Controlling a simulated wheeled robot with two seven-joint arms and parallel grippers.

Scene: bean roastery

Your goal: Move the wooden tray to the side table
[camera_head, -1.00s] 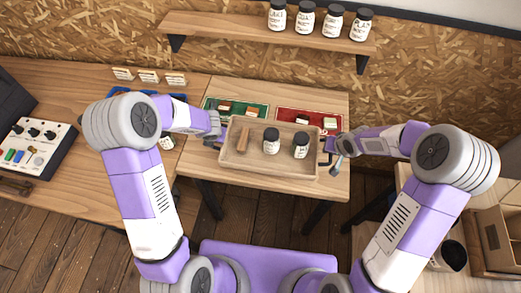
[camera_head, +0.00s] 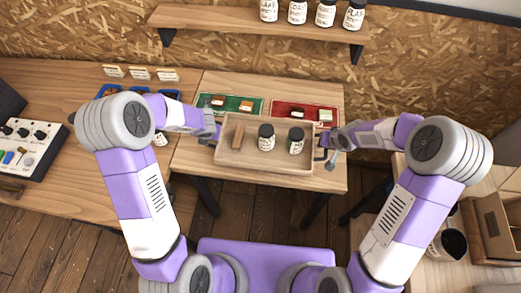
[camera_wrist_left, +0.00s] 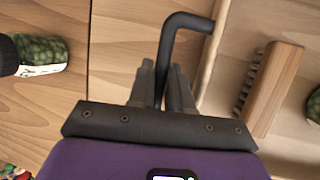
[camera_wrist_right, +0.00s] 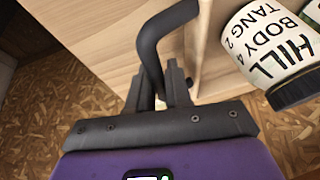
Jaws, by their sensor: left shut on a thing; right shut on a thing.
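The wooden tray (camera_head: 262,158) is a shallow light box over the small wooden table in the head view. It holds a wooden brush (camera_head: 238,137) and two dark-lidded jars, one in the middle (camera_head: 266,139) and one on the right (camera_head: 296,142). My left gripper (camera_head: 214,134) is shut on the tray's left black handle (camera_wrist_left: 182,22). My right gripper (camera_head: 324,148) is shut on its right black handle (camera_wrist_right: 150,45). The tray looks about level. Whether it touches the table cannot be told. The left wrist view also shows the brush (camera_wrist_left: 270,88).
A green mat (camera_head: 232,100) and a red mat (camera_head: 290,108) with small items lie behind the tray. A wall shelf (camera_head: 250,24) with several jars is above. A counter with a control box (camera_head: 32,140) is left. A cardboard box (camera_head: 492,225) stands at lower right.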

